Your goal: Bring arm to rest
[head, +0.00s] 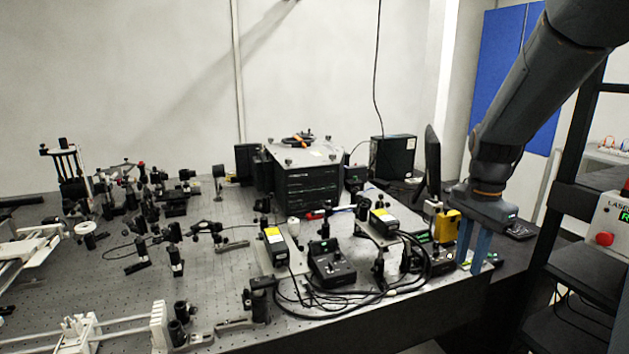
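My dark grey arm reaches down from the upper right in the head view. My gripper (470,265) hangs with its two blue fingers pointing down at the right edge of the optical bench (225,268). The fingers stand apart with a gap between them, and I see nothing held there. A yellow block (446,226) shows close to the left of the gripper. I cannot tell whether the fingertips touch the bench or anything on it.
Black cables, a black control box (331,264) and yellow-labelled modules (384,220) crowd the bench left of the gripper. A monitor (432,167) stands behind it. A dark rack (575,195) with a red-button laser unit (609,220) stands at right.

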